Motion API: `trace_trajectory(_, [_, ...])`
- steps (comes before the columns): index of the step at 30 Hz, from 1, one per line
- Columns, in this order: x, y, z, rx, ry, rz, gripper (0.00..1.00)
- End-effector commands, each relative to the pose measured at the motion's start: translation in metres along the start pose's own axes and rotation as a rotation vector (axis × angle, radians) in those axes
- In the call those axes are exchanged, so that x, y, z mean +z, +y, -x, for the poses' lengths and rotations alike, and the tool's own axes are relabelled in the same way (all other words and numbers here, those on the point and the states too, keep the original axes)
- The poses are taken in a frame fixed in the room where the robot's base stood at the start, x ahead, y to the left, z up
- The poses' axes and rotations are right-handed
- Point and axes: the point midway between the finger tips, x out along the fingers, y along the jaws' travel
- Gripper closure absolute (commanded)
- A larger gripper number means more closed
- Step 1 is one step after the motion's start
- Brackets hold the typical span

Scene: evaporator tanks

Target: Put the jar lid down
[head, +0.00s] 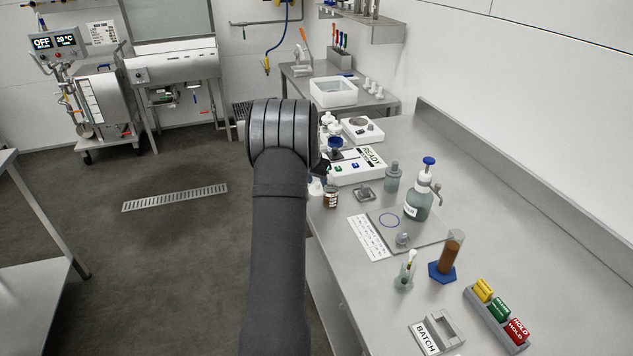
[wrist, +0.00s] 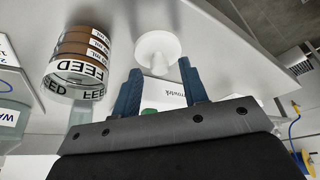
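The jar lid appears to be the white round disc with a short knob (wrist: 157,47) in the wrist view, just beyond my fingertips. It looks set against the grey bench top, but contact is hard to tell. My gripper (wrist: 161,66) has its two blue fingers spread apart, with visible gaps on both sides of the knob. The glass jar labelled FEED (wrist: 78,62), with brown content, stands left of the lid; its near end looks uncovered. In the head view, a small brown labelled jar (head: 331,197) stands by the bench's left edge, and my arm hides most of the gripper.
The bench (head: 470,215) holds a white READY device (head: 357,168), a pump bottle (head: 418,203), a brown-filled cylinder (head: 449,258) and a BATCH holder (head: 437,334). The bench edge drops to the floor close to the jar.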

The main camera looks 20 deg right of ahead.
Motion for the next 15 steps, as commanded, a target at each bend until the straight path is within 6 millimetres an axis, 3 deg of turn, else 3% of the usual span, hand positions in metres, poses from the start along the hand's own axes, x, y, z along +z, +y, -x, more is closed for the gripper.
trace_trajectory(15, [-0.001, 0.000, 0.098, -0.001, 0.001, 0.000, 0.60])
